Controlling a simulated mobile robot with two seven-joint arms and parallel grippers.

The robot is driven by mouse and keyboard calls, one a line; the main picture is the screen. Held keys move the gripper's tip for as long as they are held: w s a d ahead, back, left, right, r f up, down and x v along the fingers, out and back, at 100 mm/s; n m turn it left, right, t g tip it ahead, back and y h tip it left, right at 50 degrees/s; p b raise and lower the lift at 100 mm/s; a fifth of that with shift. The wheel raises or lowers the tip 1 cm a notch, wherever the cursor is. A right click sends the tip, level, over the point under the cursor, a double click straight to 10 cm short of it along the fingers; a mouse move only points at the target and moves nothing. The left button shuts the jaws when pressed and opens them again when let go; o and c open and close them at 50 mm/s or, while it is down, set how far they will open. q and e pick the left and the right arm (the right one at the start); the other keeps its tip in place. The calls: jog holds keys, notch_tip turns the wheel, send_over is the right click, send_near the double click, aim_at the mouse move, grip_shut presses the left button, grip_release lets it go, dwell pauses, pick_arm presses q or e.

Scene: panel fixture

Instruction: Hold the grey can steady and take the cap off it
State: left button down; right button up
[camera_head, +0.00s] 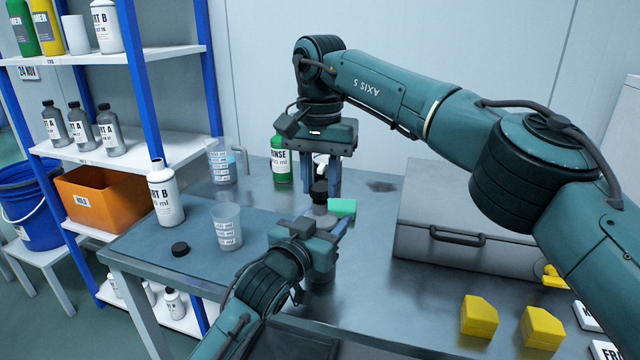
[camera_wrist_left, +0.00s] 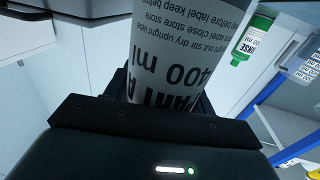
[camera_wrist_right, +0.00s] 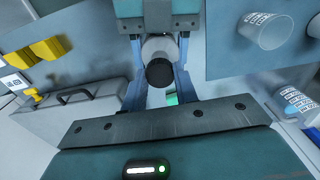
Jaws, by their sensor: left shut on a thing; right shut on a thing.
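The grey can (camera_head: 322,212) stands upright over the table, partly hidden by my grippers. My left gripper (camera_head: 324,228) is shut around its body from the front. In the left wrist view the can's printed label (camera_wrist_left: 185,50) fills the middle. The black cap (camera_head: 320,188) is at the can's top. My right gripper (camera_head: 321,180) comes down from above and is shut on the cap. In the right wrist view the cap (camera_wrist_right: 160,72) sits between the blue fingers, in line with the can. I cannot tell whether the cap is loose.
A green block (camera_head: 342,207) lies close behind the can. A green rinse bottle (camera_head: 281,163) is behind. A grey case (camera_head: 450,245) and yellow blocks (camera_head: 479,316) are right.

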aim_at(320, 187)
dwell(0.3)
jog(key=shift+r, duration=2.05)
pick_arm(q)
jog(key=shift+c, duration=2.2)
grip_release()
